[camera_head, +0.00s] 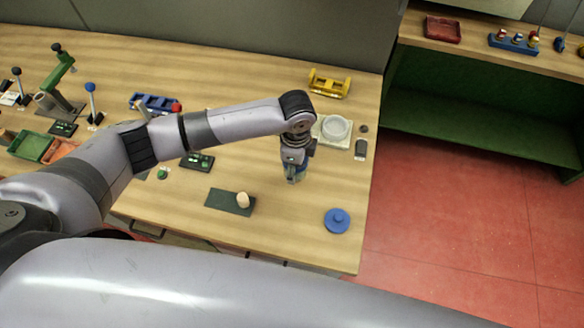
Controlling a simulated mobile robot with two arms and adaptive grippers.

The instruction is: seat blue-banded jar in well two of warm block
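My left gripper (294,176) points down over the right part of the wooden table. It is shut on a small glassy jar (294,178) with blue and greenish colour, mostly hidden by the fingers. Whether the jar touches the table is hard to tell. I cannot single out the warm block or its wells for sure; a yellow rack-like block (329,84) stands at the back right, and a blue one (152,103) stands further left, partly behind my arm. My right gripper is not in view.
A dark mat (222,199) with a cork stopper (243,200) lies front left of the gripper. A blue round knobbed piece (337,220) is near the right edge. A pale plate with a round dish (336,129) lies behind. A green lever press (60,80) stands far left.

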